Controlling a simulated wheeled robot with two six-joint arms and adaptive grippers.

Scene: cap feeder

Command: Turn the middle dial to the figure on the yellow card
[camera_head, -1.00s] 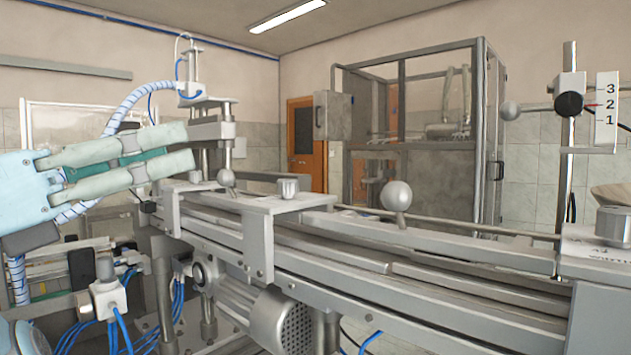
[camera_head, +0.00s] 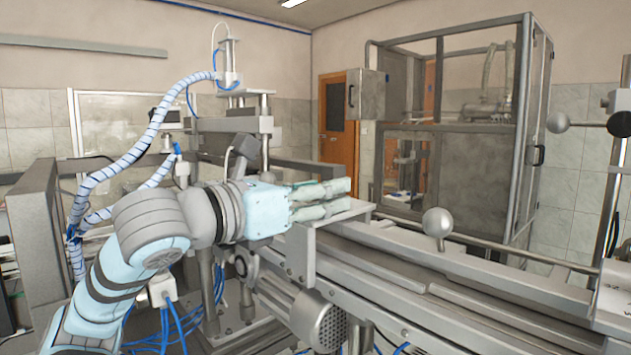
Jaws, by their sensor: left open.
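My left gripper (camera_head: 346,197) is open. Its pale fingers point right, above the plate (camera_head: 345,212) on the grey conveyor frame. I cannot tell whether they touch anything. A small silver knob and a ball-ended lever seen on this plate earlier are hidden behind the gripper. I cannot tell which part is the middle dial, and no dial figures are readable. No yellow card is visible. My right gripper is not in view.
A grey ball knob (camera_head: 437,222) stands on the rail right of my gripper. Another ball (camera_head: 558,122) and a black knob (camera_head: 620,124) are at the right edge. A motor (camera_head: 317,320) hangs below the conveyor. A glazed cabinet (camera_head: 460,150) stands behind.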

